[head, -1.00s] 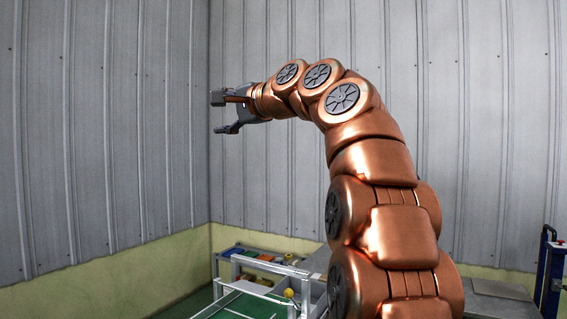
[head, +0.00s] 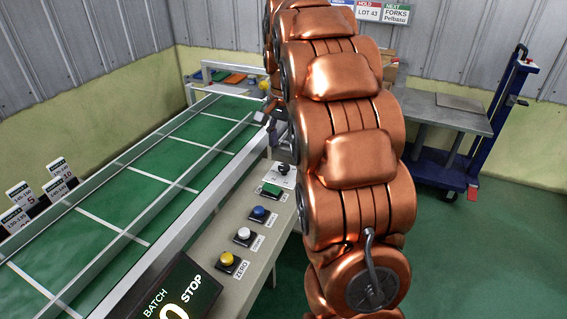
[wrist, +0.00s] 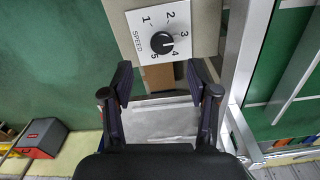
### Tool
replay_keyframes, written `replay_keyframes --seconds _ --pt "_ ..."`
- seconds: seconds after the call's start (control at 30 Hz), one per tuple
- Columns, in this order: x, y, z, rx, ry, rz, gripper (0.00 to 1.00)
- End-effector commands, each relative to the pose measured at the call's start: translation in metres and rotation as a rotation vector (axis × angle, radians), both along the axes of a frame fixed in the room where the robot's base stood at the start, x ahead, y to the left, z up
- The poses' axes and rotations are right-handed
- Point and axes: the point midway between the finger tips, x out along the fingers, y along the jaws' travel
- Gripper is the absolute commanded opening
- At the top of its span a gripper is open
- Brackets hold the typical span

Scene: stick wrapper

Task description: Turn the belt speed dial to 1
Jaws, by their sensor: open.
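The belt speed dial (wrist: 161,43) is a round black knob on a white plate marked SPEED, with numbers 1 to 5 around it. Its pale pointer mark is small and seems to face the 4 side. In the head view the dial (head: 283,169) stands at the far end of the control panel, beside the belt. My gripper (wrist: 160,78) is open and empty, its two fingertips apart, just short of the plate in the wrist view and not touching the knob. In the head view my arm hides most of the gripper.
Green, blue (head: 259,212), white (head: 244,234) and yellow (head: 227,259) buttons line the panel nearer me. The green conveyor belt (head: 130,190) with metal rails runs to their left. A blue trolley (head: 450,160) stands at right; green floor is clear in front of it.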

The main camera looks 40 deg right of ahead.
Motion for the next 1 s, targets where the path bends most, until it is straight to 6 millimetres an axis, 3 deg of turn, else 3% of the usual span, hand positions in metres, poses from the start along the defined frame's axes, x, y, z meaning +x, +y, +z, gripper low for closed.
replay_keyframes --seconds 0.5,0.97,1.0 --pt "0.0 0.0 -0.059 0.003 -0.001 -0.002 0.59" --pt "0.0 0.0 -0.069 0.002 -0.004 -0.002 0.59" --pt "0.0 0.0 -0.069 0.002 -0.004 -0.002 0.55"
